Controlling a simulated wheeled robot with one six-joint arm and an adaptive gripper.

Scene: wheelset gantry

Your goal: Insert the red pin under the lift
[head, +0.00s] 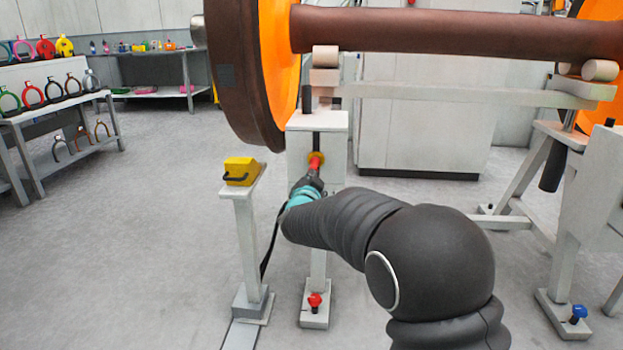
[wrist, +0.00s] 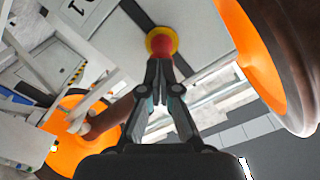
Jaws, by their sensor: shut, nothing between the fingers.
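The red pin (head: 316,161) sits at a yellow ring on the front of the white lift post (head: 330,122). In the wrist view the red pin (wrist: 161,43) shows as a red end inside the yellow ring, just past my fingertips. My gripper (head: 314,176) is right in front of the pin, and its fingers (wrist: 160,62) are shut with nothing between them. The fingertips are touching or very close to the pin's end; I cannot tell which. How deep the pin sits is hidden.
A wheelset with an orange-faced wheel (head: 279,45) and brown axle (head: 450,33) is above. A yellow box (head: 241,171) tops a stand to the left. A red knob (head: 314,301) and a blue knob (head: 578,312) are at post feet. Floor at left is clear.

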